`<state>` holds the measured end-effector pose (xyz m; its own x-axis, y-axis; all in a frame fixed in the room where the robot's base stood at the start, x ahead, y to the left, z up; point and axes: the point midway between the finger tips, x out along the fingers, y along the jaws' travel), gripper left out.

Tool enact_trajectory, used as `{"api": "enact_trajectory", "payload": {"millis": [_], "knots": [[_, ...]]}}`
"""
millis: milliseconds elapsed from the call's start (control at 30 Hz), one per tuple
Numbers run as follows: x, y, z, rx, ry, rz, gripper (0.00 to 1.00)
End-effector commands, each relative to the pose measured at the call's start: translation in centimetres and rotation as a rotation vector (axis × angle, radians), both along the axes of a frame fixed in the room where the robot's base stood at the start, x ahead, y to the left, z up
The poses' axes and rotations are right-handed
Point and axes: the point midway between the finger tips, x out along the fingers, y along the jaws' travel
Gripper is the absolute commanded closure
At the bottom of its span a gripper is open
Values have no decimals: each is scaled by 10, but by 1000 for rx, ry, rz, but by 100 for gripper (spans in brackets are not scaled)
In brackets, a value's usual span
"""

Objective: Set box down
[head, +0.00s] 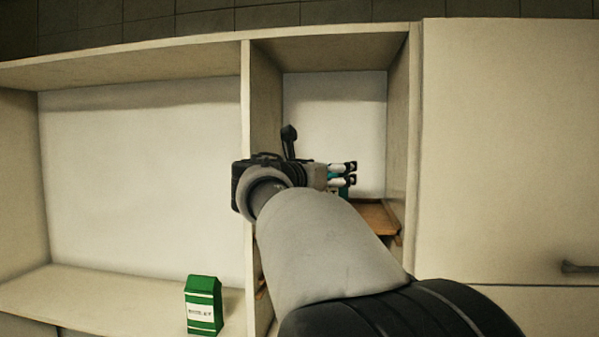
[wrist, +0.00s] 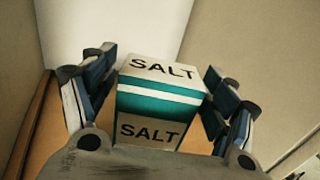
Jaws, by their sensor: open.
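A salt box, white with a teal band and the word SALT on its top and on the side facing me, is between my fingers in the wrist view (wrist: 160,102). In the head view my arm hides most of it. My gripper (wrist: 160,72) is open, with one finger on each side of the box; a gap shows on the right and the left finger is close to it. In the head view my gripper (head: 350,174) is inside the narrow compartment. The box appears upright over a wooden surface (head: 378,215); its base is hidden.
Upright panels (head: 398,130) wall the narrow compartment closely on both sides. A green carton (head: 203,310) stands on the lower shelf (head: 110,298) of the wide bay to the left. A closed cabinet front with a handle (head: 580,267) is at right.

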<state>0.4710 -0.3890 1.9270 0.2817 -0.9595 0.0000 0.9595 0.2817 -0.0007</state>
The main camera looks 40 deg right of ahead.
Motion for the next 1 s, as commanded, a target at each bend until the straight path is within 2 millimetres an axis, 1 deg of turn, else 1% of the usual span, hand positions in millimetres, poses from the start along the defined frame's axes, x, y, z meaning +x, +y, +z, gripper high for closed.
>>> {"api": "enact_trajectory", "payload": {"millis": [267, 400, 467, 567, 800, 900, 1000], "knots": [[0, 0, 0, 0, 0, 0, 18], [0, 1, 4, 0, 0, 1, 18], [-2, 9, 3, -1, -1, 3, 18], [-6, 26, 2, -1, -1, 5, 18], [-21, 77, 1, -1, -1, 6, 18], [-26, 94, 1, 0, -1, 5, 18], [-30, 106, 2, 0, -1, 3, 18]]}}
